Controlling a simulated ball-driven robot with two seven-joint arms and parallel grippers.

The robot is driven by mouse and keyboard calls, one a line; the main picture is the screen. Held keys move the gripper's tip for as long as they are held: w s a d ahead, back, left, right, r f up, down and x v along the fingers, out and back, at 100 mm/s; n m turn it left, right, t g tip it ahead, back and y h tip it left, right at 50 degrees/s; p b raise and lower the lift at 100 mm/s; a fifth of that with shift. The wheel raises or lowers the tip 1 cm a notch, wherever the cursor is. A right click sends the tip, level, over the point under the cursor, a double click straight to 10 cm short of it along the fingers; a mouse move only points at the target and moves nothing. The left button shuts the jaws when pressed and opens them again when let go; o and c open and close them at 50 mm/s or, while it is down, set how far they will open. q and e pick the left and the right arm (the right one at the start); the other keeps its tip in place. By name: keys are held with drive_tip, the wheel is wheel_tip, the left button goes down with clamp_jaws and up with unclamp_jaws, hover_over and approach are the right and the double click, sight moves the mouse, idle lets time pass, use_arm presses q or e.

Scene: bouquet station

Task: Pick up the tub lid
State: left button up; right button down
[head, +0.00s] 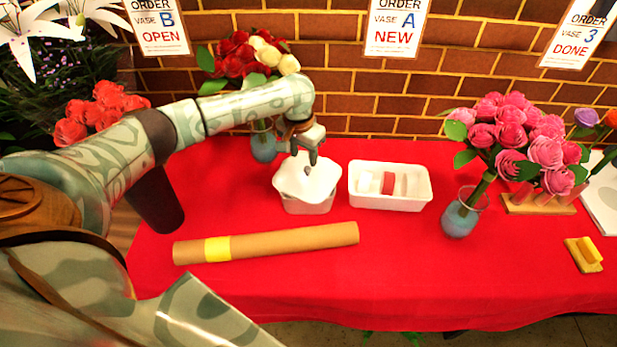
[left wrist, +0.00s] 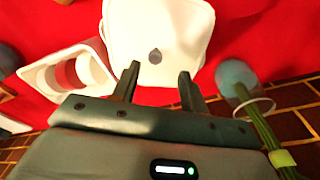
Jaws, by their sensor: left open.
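The white tub lid (head: 307,180) lies on the square tub (head: 308,206) on the red table, left of the middle. It looks slightly askew over the tub. My left gripper (head: 308,167) is right above the lid, pointing down. In the left wrist view the lid (left wrist: 180,30) shows a small dark grey knob (left wrist: 155,56) near its middle. The open fingers (left wrist: 158,80) have a gap between them, and the knob lies just beyond that gap. I cannot tell whether a finger touches the lid. My right gripper is in neither view.
A white tray (head: 391,204) with red and white items stands close right of the tub. A brown cardboard tube (head: 290,240) with a yellow band lies in front. A blue vase (head: 263,146) with red and white roses stands behind; pink roses (head: 525,135) stand at right.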

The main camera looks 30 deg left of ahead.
sight(307, 168)
use_arm(q)
drive_tip(key=f, duration=0.1)
drive_tip(key=f+b, duration=0.1)
drive_tip(key=f, duration=0.1)
drive_tip(key=f+b, duration=0.1)
drive_tip(key=shift+w+d+f, duration=0.15)
drive_tip(key=shift+d+f, duration=0.05)
drive_tip(key=shift+d, duration=0.15)
drive_tip(key=shift+w+f+b, duration=0.15)
drive_tip(key=shift+f+b, duration=0.2)
drive_tip(key=shift+b, duration=0.05)
drive_tip(key=shift+r, duration=0.1)
drive_tip(key=shift+r, duration=0.1)
drive_tip(key=c, duration=0.7)
clamp_jaws()
